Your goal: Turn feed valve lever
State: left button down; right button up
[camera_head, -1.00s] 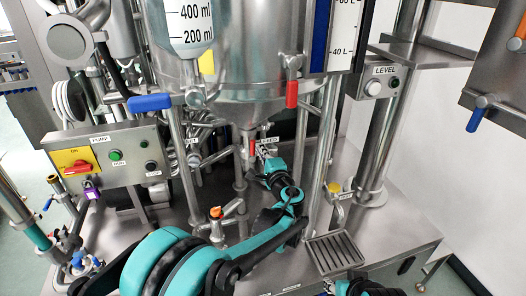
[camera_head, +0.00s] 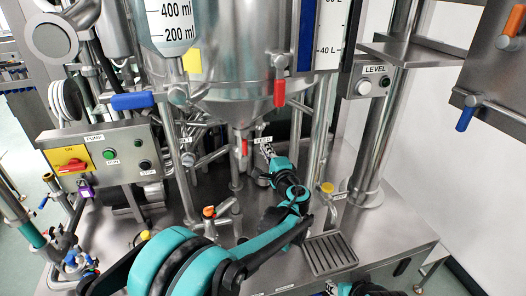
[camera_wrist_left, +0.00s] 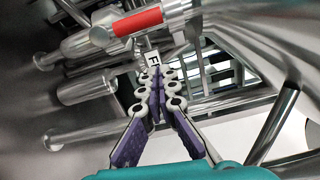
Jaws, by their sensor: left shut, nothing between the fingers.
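The feed valve lever (camera_head: 244,147) is a small red handle hanging downward below the steel tank, just left of the FEED label (camera_head: 263,140). In the left wrist view the red lever (camera_wrist_left: 138,21) lies across the top, beyond and above the fingertips. My left gripper (camera_head: 267,151) is just right of the lever, apart from it. In the left wrist view its purple-padded fingers (camera_wrist_left: 155,80) meet at the tips, with nothing between them, and partly cover the label. A bit of my right gripper (camera_head: 331,287) shows at the bottom edge; its fingers are too cut off to judge.
A larger red lever (camera_head: 279,94) hangs from the tank above right, and a blue handle (camera_head: 132,101) is at the left. An orange-topped valve (camera_head: 209,212) stands below. Steel pipes crowd the lever. A drain grate (camera_head: 330,252) is in the deck at the right.

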pick_arm(q)
jog(key=v, duration=1)
jog(key=s+a+f+n+g+b, duration=0.25)
jog(key=s+a+f, duration=0.2)
jog(key=a, duration=0.45)
jog(key=s+a+f+n+g+b, duration=0.1)
jog(key=s+a+f+n+g, duration=0.25)
jog(key=s+a, duration=0.35)
jog(key=s+a+f+n+g+h+b, duration=0.1)
jog(key=s+f+n+h+b, duration=0.1)
jog(key=s+f, duration=0.4)
jog(key=s+a+f+n+g+h+b, duration=0.1)
jog(key=s+f+n+h, duration=0.3)
jog(key=s, duration=0.8)
jog(key=a+f+n+g, duration=0.1)
jog(key=f+n, duration=0.1)
jog(key=shift+n+g+b, duration=0.3)
jog(key=shift+n+b, duration=0.1)
pick_arm(e)
notch_tip(320, 180, down, 7)
pick_arm(q)
jog(key=shift+s, duration=0.1)
pick_arm(e)
jog(key=shift+a, duration=0.1)
